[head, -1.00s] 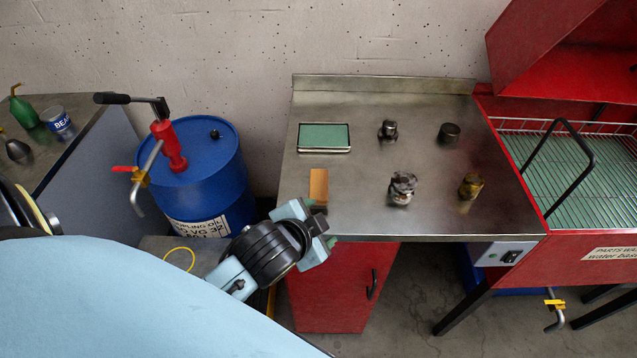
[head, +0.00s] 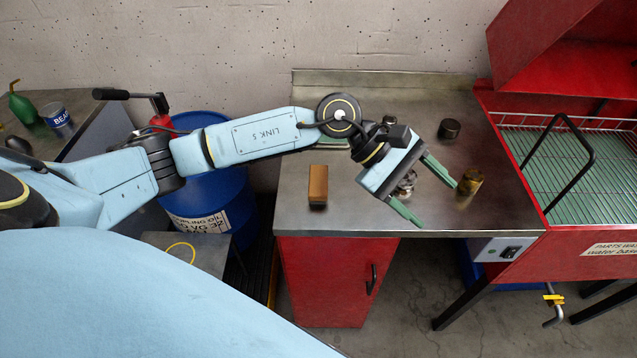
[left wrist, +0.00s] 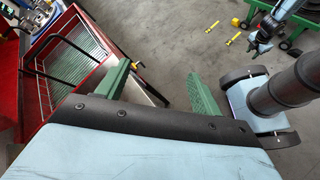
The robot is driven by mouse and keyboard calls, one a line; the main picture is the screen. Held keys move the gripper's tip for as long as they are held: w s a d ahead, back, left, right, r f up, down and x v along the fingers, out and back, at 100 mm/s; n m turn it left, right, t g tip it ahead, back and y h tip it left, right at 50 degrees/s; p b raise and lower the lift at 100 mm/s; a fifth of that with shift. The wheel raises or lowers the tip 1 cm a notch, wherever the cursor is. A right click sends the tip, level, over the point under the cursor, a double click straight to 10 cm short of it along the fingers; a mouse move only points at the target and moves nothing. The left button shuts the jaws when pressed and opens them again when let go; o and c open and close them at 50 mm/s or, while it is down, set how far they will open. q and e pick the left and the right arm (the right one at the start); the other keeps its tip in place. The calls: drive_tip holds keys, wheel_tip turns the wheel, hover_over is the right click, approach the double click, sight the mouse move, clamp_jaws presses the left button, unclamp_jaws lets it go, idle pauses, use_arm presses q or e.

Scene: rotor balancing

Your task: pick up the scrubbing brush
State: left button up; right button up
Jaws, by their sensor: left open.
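The scrubbing brush (head: 318,186) appears to be the brown wooden block lying on the steel bench (head: 345,215), near its front left. My left gripper (head: 437,205) is open and empty over the bench's front edge, well to the right of the brush. Its green fingers are spread and also show in the left wrist view (left wrist: 160,80), where no brush is visible. Part of what looks like my right arm, with a dark gripper (left wrist: 262,42), shows small at the top right of that view; its jaws are unclear.
A metal fitting (head: 405,186) is partly hidden behind my left gripper. A brass part (head: 470,181) stands close to its far finger. A dark cylinder (head: 449,129) is farther back. The red parts washer (head: 600,235) adjoins the bench on the right. A blue drum (head: 240,180) stands left.

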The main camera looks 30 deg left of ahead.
use_arm(q)
drive_tip(key=w+a+f+m+y, duration=0.2)
drive_tip(key=a+y, duration=0.1)
drive_tip(key=a, duration=0.3)
drive_tip(key=w+a+f+m+y, duration=0.1)
drive_tip(key=a+f+m+y, duration=0.15)
drive_tip(key=a, duration=0.25)
drive_tip(key=r+y, duration=0.2)
drive_tip(key=y, duration=0.5)
hover_over(319, 179)
drive_tip(key=shift+m+g+h, duration=0.25)
drive_tip(key=shift+m+g, duration=0.15)
drive_tip(key=shift+m, duration=0.05)
drive_tip(key=f, duration=0.7)
drive_tip(key=shift+s+d+f+p, duration=0.1)
drive_tip(key=shift+s+p, duration=0.2)
drive_tip(key=shift+p, duration=0.1)
drive_tip(key=shift+w+f+p, duration=0.15)
drive_tip(key=shift+f+p, duration=0.35)
drive_tip(key=shift+f, duration=2.6)
drive_tip(key=shift+c, duration=0.3)
drive_tip(key=c, duration=1)
drive_tip(key=shift+r, duration=0.1)
drive_tip(key=shift+c, duration=0.2)
